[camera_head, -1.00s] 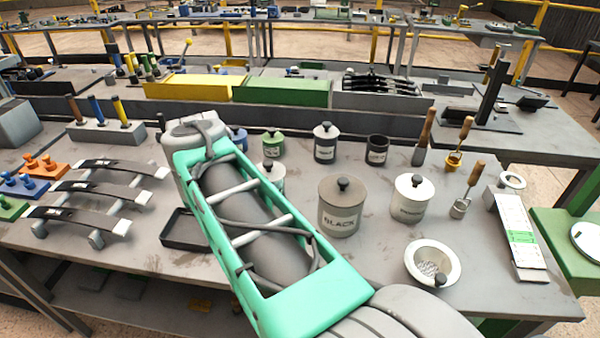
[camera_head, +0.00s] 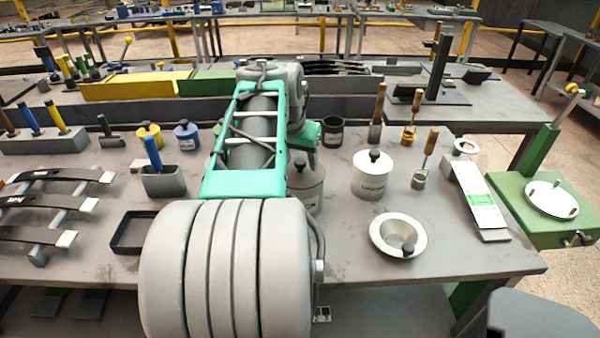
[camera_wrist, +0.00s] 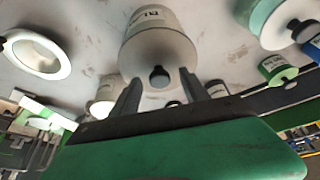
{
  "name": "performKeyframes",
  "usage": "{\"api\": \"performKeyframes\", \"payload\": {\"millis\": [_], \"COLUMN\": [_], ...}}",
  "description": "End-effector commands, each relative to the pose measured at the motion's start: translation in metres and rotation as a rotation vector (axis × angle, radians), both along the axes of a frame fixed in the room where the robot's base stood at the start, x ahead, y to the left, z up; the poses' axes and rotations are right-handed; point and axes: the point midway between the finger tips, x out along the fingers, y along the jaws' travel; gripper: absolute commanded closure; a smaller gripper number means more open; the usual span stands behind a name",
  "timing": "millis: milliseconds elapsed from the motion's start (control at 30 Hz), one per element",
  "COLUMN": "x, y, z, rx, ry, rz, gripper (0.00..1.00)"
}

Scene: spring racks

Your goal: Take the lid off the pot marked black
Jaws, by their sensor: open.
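The pot marked black (camera_head: 309,190) is grey and stands on the bench, partly hidden behind my arm in the head view. In the wrist view the pot (camera_wrist: 158,28) shows part of its lettering, "BL". Its grey lid carries a dark round knob (camera_wrist: 160,77) and sits on the pot. My gripper (camera_wrist: 160,80) is open and empty, with one finger on each side of the knob in the wrist view. I cannot tell whether the fingers are level with the knob or short of it. My arm hides the gripper in the head view.
A white lidded pot (camera_head: 370,178) stands close to the right. A white funnel-like bowl (camera_head: 383,247) lies in front right. Brushes with wooden handles (camera_head: 378,105) stand farther right. A black tray (camera_head: 122,247) lies at left.

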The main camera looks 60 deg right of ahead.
Motion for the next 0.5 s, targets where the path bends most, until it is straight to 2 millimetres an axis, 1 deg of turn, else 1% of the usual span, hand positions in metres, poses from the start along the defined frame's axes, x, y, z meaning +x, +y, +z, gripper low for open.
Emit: {"api": "performKeyframes", "payload": {"millis": [133, 500], "x": [0.0001, 0.0002], "y": [0.0001, 0.0003], "z": [0.0006, 0.001], "rx": [-0.001, -0.001], "ry": [0.0, 0.0], "rz": [0.0, 0.001], "gripper": [0.47, 0.78]}}
